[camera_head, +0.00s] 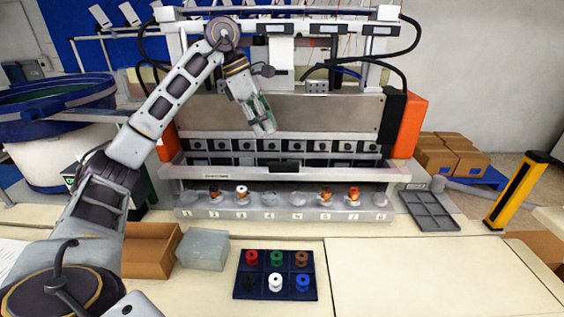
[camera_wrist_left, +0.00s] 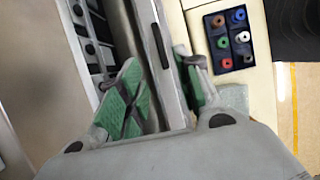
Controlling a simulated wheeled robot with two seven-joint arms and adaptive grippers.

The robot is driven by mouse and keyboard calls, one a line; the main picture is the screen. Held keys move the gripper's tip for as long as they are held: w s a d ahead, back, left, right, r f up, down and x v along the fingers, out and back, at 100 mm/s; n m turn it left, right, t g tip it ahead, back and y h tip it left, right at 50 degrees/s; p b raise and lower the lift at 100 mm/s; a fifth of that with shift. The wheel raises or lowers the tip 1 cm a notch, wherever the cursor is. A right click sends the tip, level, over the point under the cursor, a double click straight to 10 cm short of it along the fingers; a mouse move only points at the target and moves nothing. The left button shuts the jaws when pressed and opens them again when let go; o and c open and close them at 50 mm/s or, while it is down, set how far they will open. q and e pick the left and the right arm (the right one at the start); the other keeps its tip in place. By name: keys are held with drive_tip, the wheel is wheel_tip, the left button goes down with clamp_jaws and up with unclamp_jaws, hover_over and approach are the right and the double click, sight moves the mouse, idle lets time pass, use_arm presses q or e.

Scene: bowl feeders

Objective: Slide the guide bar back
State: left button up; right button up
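The guide bar (camera_head: 225,172) is a long pale bar across the front of the machine, above the numbered row of seats. A dark handle (camera_head: 284,166) sits near its middle. My left gripper (camera_head: 265,130) is above and behind the bar, a little left of the handle, pointing down. In the left wrist view its green-padded fingers (camera_wrist_left: 163,75) are spread apart with nothing held. The handle (camera_wrist_left: 160,46) shows between and beyond the fingertips there. Whether the fingers touch the bar cannot be told, but they look apart from it. My right gripper is not in view.
Several spools stand in the numbered seats (camera_head: 297,214) below the bar. A dark blue tray (camera_head: 239,291) of coloured spools, a grey box (camera_head: 203,249) and a brown bin (camera_head: 150,250) lie in front. A grey divided tray (camera_head: 430,210) is at right. The front-right table is clear.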

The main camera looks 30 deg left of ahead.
use_arm(q)
drive_tip(key=f, duration=0.2)
hover_over(282, 163)
drive_tip(key=a, duration=0.2)
drive_tip(key=f, duration=0.2)
drive_tip(key=s+f, duration=0.1)
drive_tip(key=f, duration=0.1)
drive_tip(key=shift+f, duration=0.3)
drive_tip(key=x, duration=0.4)
drive_tip(key=shift+w+a, duration=0.1)
drive_tip(key=shift+x, duration=0.85)
clamp_jaws()
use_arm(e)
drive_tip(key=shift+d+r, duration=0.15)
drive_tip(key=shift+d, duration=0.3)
